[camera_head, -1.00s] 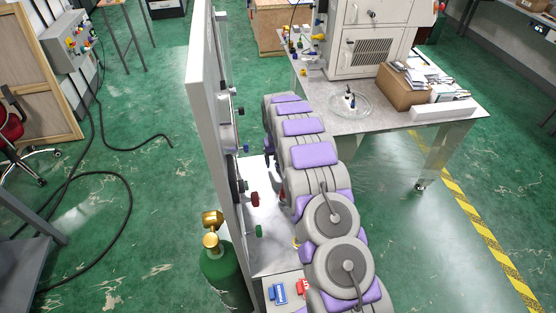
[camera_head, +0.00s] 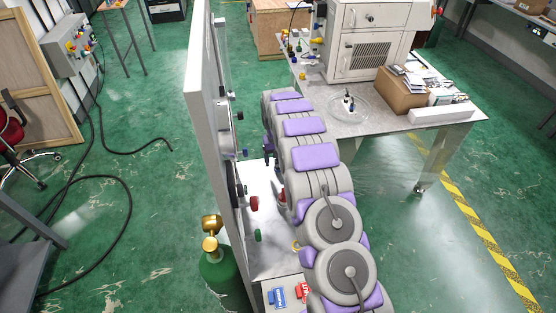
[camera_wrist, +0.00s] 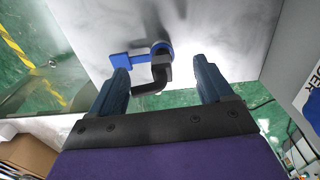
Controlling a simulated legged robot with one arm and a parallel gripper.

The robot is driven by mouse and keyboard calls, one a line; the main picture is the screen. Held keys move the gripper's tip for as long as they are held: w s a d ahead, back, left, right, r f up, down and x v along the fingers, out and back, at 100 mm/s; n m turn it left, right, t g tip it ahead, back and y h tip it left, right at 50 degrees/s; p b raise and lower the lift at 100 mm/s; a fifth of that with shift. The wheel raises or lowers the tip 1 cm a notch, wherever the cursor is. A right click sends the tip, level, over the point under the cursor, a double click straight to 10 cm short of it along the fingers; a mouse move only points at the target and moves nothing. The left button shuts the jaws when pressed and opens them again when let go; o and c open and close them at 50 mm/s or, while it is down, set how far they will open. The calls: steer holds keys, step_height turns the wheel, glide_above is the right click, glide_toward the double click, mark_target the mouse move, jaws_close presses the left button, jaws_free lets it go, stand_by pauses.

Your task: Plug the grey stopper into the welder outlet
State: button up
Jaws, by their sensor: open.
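In the wrist view my gripper (camera_wrist: 164,80) is open, its two blue-grey fingers apart with nothing held between them. Just beyond the fingertips, a blue ring-shaped fitting with a blue tab (camera_wrist: 128,59) sits against a pale panel (camera_wrist: 225,35). A dark grey bent piece (camera_wrist: 158,76) comes out of the ring and lies between the fingers without visible grip. I cannot tell whether this is the grey stopper or the welder outlet. A white surface (camera_wrist: 309,95) at the right edge shows the letters "DER". In the head view my arm hides most of the gripper.
In the head view a tall upright panel (camera_head: 203,105) stands left of my arm, with red (camera_head: 255,203) and green (camera_head: 258,235) knobs. A green gas cylinder (camera_head: 222,278) stands at its foot. A table with a carton (camera_head: 402,92) is at right.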

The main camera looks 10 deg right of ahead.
steer(key=shift+r, duration=1.4)
